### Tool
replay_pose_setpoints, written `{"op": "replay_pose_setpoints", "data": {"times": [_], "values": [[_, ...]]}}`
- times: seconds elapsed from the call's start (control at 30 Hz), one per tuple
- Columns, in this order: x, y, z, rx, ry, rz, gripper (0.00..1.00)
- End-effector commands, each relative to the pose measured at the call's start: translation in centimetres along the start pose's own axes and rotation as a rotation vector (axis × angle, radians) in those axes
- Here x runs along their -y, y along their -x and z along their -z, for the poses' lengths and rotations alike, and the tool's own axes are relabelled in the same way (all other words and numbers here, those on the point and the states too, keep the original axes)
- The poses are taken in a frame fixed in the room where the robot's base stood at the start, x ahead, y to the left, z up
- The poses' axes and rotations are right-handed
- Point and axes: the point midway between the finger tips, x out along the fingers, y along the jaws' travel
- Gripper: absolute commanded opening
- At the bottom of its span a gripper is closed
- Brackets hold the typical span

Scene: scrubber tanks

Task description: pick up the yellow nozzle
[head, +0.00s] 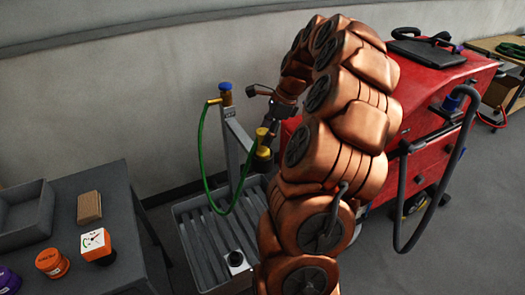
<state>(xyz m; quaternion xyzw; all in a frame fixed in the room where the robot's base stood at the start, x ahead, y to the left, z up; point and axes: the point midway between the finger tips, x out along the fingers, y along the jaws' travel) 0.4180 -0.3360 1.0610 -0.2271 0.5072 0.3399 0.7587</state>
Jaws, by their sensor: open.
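My copper arm hides what is to the right.
A blue-topped brass tap (225,92) stands on the grey post (238,140). The slatted grey basin (190,240) is below. A red scrubber machine (440,135) is at right.

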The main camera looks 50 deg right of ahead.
Motion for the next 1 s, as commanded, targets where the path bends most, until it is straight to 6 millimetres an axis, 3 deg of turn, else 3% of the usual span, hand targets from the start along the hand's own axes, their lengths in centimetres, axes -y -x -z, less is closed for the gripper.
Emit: {"op": "replay_pose_setpoints", "data": {"times": [0.23,0.5,1.0], "values": [[-0.1,-2.6,-0.2,0.002,0.0,-0.002,0.6],[-0.1,-3.0,-0.1,0.001,0.0,0.0,0.6],[0.0,-3.0,-0.1,0.001,0.0,0.0,0.08]]}}
